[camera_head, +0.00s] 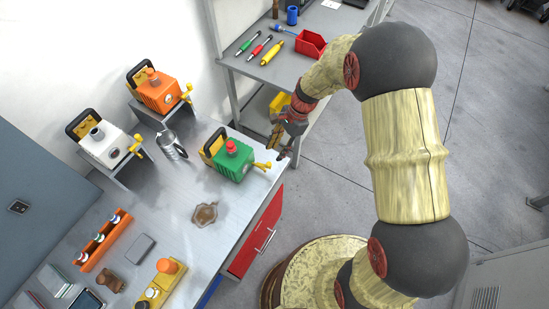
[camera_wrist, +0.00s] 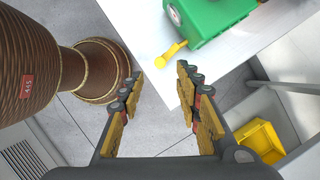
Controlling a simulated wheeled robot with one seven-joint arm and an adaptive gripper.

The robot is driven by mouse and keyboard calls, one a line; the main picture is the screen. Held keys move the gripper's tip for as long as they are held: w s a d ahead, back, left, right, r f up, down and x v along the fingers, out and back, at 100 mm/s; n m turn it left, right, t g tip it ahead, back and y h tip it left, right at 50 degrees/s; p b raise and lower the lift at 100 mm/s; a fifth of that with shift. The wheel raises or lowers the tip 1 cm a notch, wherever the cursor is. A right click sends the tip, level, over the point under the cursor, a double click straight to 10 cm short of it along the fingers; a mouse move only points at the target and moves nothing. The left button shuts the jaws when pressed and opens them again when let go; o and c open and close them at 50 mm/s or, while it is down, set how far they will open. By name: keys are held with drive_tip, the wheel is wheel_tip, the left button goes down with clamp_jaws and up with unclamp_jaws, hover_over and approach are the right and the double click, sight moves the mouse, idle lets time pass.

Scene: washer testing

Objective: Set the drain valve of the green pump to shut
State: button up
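The green pump (camera_head: 236,161) stands on the workbench near its right corner, with a red cap on top and a black and yellow handle at its back. Its yellow drain valve (camera_head: 262,166) sticks out at its right side, toward the bench edge. In the wrist view the green pump (camera_wrist: 215,14) is at the top, cut off by the frame, and the yellow valve lever (camera_wrist: 171,54) points down and left from it. My gripper (camera_head: 283,148) is just right of the valve, apart from it. In the wrist view its fingers (camera_wrist: 162,92) are spread with nothing between them.
An orange pump (camera_head: 158,94) and a white pump (camera_head: 103,147) stand behind on raised stands. A metal jug (camera_head: 171,146) and a brown dish (camera_head: 205,214) are close by. A side table (camera_head: 262,77) holds a red bin (camera_head: 311,43). A yellow bin (camera_wrist: 263,140) sits below it.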

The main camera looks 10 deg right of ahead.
sight(269, 163)
drive_tip(key=shift+x, duration=3.9)
drive_tip(key=c, duration=0.3)
clamp_jaws()
